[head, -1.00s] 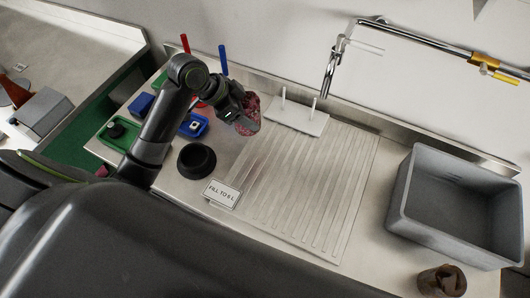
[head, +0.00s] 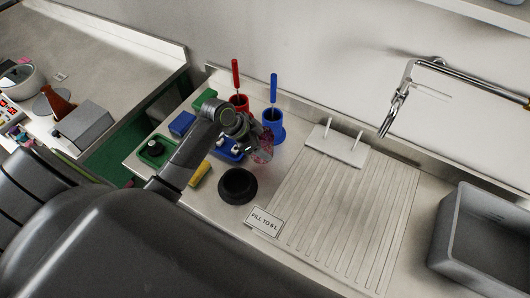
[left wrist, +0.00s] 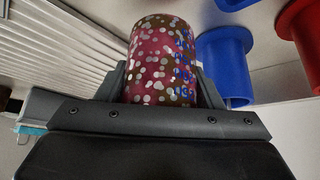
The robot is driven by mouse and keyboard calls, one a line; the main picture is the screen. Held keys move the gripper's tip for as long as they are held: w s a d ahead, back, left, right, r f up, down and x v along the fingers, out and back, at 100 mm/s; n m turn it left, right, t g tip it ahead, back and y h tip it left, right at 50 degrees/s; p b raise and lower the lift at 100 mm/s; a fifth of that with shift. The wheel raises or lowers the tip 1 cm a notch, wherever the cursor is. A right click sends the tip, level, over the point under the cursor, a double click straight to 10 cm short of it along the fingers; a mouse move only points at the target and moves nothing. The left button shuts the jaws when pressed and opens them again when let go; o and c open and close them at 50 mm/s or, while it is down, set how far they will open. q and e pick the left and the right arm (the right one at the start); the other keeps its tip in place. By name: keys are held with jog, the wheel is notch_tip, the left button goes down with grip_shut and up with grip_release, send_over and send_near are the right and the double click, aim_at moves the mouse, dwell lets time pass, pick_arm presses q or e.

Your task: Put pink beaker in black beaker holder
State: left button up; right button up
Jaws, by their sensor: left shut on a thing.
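The pink beaker, speckled with pale dots and marked in blue, fills the middle of the left wrist view (left wrist: 160,65). My left gripper (left wrist: 160,95) is shut on it, one finger on each side. In the head view my left gripper (head: 252,140) holds the pink beaker (head: 263,152) above the counter, behind and slightly right of the black beaker holder. The beaker is partly hidden there by the gripper. The black beaker holder (head: 238,187) is a round, empty-looking cup on the counter. My right gripper is not in view.
A blue holder (head: 273,128) and a red holder (head: 238,103), each with an upright tool, stand close behind the gripper. A "FILL TO 6 L" sign (head: 264,221), ribbed drainboard (head: 345,215) and grey basin (head: 485,245) lie to the right. A yellow object (head: 199,174) lies left of the black holder.

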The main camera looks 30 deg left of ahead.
pick_arm(q)
jog(key=shift+f, duration=2.25)
jog(key=shift+f, duration=0.2)
jog(key=o, duration=1.1)
